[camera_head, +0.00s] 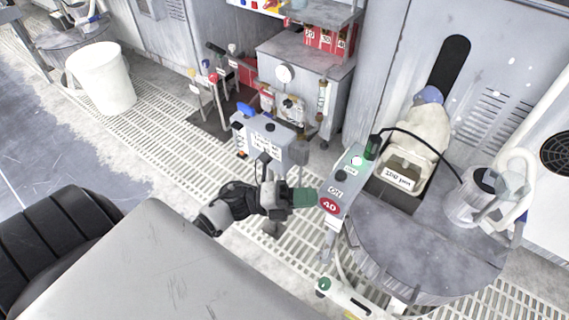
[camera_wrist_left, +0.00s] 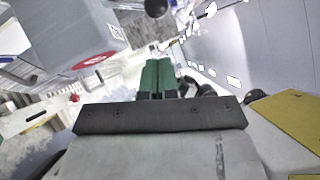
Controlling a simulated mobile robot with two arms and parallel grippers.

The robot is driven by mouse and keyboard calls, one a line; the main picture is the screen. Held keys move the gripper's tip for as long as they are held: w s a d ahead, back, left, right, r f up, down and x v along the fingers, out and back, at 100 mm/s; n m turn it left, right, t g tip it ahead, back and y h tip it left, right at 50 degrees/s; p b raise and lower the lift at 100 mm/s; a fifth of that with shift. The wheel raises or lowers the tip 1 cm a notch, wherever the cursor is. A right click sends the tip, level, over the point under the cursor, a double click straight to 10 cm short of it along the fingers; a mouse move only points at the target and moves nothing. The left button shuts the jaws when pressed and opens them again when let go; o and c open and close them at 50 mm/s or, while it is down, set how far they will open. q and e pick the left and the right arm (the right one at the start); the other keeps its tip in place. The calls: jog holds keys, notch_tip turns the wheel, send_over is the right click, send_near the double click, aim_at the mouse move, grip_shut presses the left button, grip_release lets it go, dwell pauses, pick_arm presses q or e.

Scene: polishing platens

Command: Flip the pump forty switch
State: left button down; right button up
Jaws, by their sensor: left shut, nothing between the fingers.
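The grey pump forty switch box (camera_head: 349,183) stands right of centre in the head view, with an "ON" label and a red round "40" label (camera_head: 329,205). A black switch knob (camera_head: 340,178) sits on its face, above the "ON" label. In the left wrist view the box (camera_wrist_left: 62,32) is at upper left and a round black knob (camera_wrist_left: 155,8) is at the top edge. My left gripper (camera_head: 312,197) has green fingers, shut and empty, close to the box's left side near the "40" label. I cannot tell whether they touch. The fingers also show in the left wrist view (camera_wrist_left: 157,74). My right gripper is not in view.
A round grey platen table (camera_head: 430,260) lies right of the box, with a cream container (camera_head: 418,135) behind it. Another grey control box (camera_head: 265,140) stands behind my left arm. A white bucket (camera_head: 103,78) stands at upper left. Grated floor lies between.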

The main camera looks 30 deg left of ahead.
aim_at(341, 178)
pick_arm(q)
jog(key=shift+w+d+r, duration=0.25)
jog(key=shift+w+d, duration=0.05)
jog(key=shift+w, duration=0.4)
jog(key=shift+w+d+r, duration=0.2)
jog(key=shift+w+d, duration=0.1)
jog(key=shift+w, duration=0.4)
jog(key=shift+w+d+r, duration=0.25)
jog(key=shift+w+d, duration=0.05)
jog(key=shift+w, duration=0.4)
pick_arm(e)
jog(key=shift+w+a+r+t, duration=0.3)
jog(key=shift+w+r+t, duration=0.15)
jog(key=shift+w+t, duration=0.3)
